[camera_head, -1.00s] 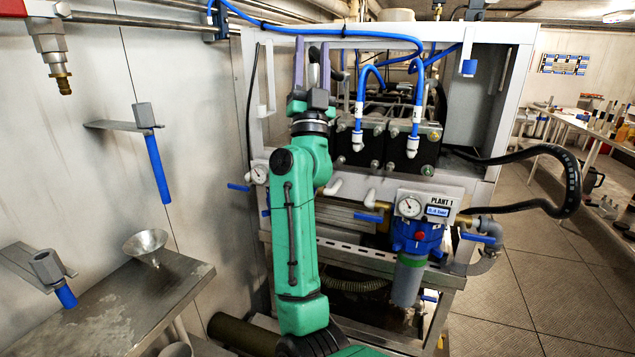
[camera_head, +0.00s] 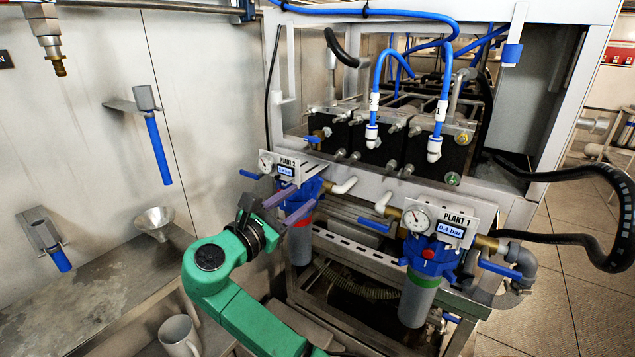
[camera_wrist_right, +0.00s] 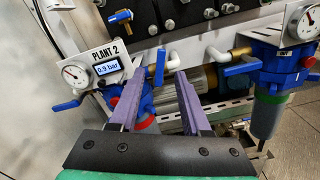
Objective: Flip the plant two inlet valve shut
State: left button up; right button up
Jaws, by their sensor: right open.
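The PLANT 2 panel (camera_head: 287,168) has a gauge and a small display; it reads 0.9 bar in the wrist view (camera_wrist_right: 108,68). Below it is a blue filter head with a red ring. A blue lever handle (camera_head: 250,174) sticks out left of the panel and also shows in the wrist view (camera_wrist_right: 62,106). Another blue lever (camera_wrist_right: 160,67) stands right of the panel, seen between my fingertips. I cannot tell which lever is the inlet valve. My right gripper (camera_head: 304,195) is open, its purple fingers in front of the PLANT 2 unit. Contact with a lever cannot be told. My left gripper is out of view.
The PLANT 1 unit (camera_head: 432,245) with its own blue levers stands to the right. Black hoses (camera_head: 570,175) loop at the far right. A metal bench (camera_head: 75,305) with a funnel (camera_head: 154,222) is at left, and a mug (camera_head: 179,336) is below.

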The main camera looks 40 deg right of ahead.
aim_at(317, 184)
jog(key=x, duration=0.7)
jog(key=shift+d+p, duration=0.25)
jog(key=shift+p, duration=0.15)
jog(key=shift+w+d, duration=0.1)
jog(key=shift+d, duration=0.15)
grip_shut()
jog(key=shift+r+p, duration=0.2)
jog(key=shift+p, duration=0.15)
jog(key=n+p, duration=0.2)
jog(key=p, duration=0.2)
jog(key=w+r+n+p, duration=0.1)
jog(key=p, duration=0.4)
jog(key=shift+w+a+n, duration=0.1)
jog(key=shift+a+n, duration=0.1)
jog(key=shift+n, duration=0.2)
jog(key=shift+w+f+n+p, duration=0.15)
jog(key=shift+f+n+p, duration=0.25)
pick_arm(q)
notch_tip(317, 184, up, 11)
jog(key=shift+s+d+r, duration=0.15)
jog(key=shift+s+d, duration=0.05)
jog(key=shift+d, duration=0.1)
pick_arm(e)
jog(key=shift+f, duration=0.15)
grip_release()
jog(key=shift+a, duration=0.1)
